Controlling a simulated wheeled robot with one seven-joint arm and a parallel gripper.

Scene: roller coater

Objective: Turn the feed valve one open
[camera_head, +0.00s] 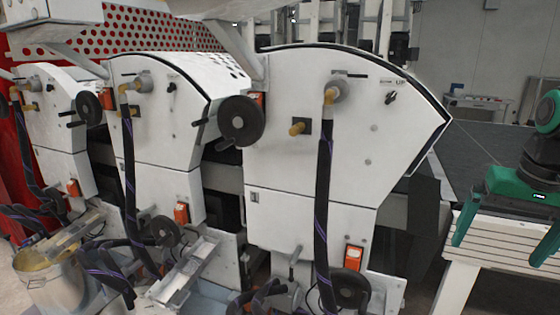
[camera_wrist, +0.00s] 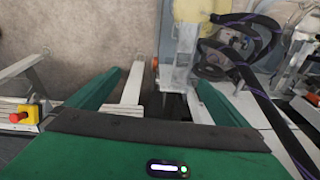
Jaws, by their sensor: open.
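The coater's nearest white panel (camera_head: 315,165) carries a brass hose elbow (camera_head: 330,95) with a thin black lever (camera_head: 350,75) above it. A second brass fitting (camera_head: 297,129) sits lower left. The middle unit has a similar brass fitting (camera_head: 125,88). No label that I can read tells which is feed valve one. My green gripper (camera_head: 500,250) is at the right of the head view, well apart from the panels. In the wrist view my gripper (camera_wrist: 148,82) has its fingers spread and nothing held between them. The brass elbows cannot be made out there.
Dark hoses (camera_head: 322,210) hang down the panels. Black handwheels (camera_head: 241,121) stick out from the sides. A white slatted bench (camera_head: 505,240) lies beneath my gripper. A metal bucket (camera_head: 50,285) stands at lower left. A red button on a yellow box (camera_wrist: 24,117) shows in the wrist view.

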